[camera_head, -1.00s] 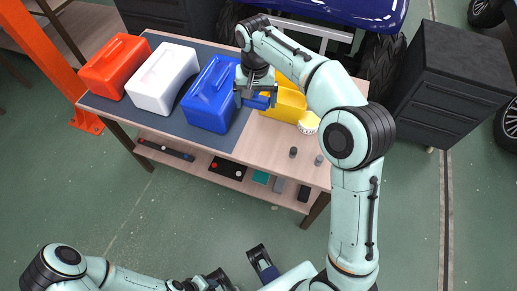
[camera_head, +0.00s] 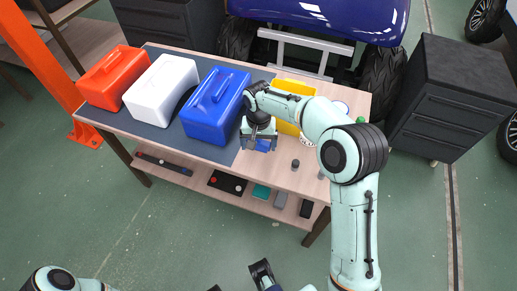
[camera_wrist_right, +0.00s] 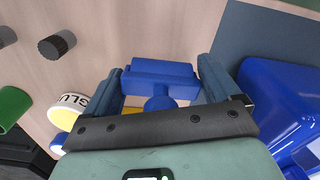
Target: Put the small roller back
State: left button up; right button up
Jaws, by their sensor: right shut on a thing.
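My right gripper (camera_head: 262,144) is over the front middle of the workbench, just right of the blue box. It is shut on a small blue T-shaped piece (camera_wrist_right: 160,72), which appears to be the small roller. The piece lies crosswise between the two dark fingers in the right wrist view, and its lower stem is partly hidden by the gripper body. In the head view only a bit of its blue shows under the gripper. Part of my left gripper (camera_head: 262,272) shows at the bottom edge; the rest is cut off.
Orange (camera_head: 112,78), white (camera_head: 160,88) and blue (camera_head: 215,105) boxes stand left on the dark mat. A yellow bin (camera_head: 292,88) is behind the gripper. A container marked "GLU" (camera_wrist_right: 70,103) and dark cylinders (camera_wrist_right: 57,45) stand nearby. Bare wood lies at the front right.

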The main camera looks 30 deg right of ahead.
aim_at(258, 149)
jog(key=shift+f, duration=1.6)
jog(key=shift+f, duration=0.15)
jog(key=o, duration=0.7)
jog(key=shift+o, duration=0.2)
notch_tip(258, 149, up, 12)
jog(key=shift+r+p, duration=0.2)
jog(key=shift+p, duration=0.75)
jog(key=shift+f, duration=0.1)
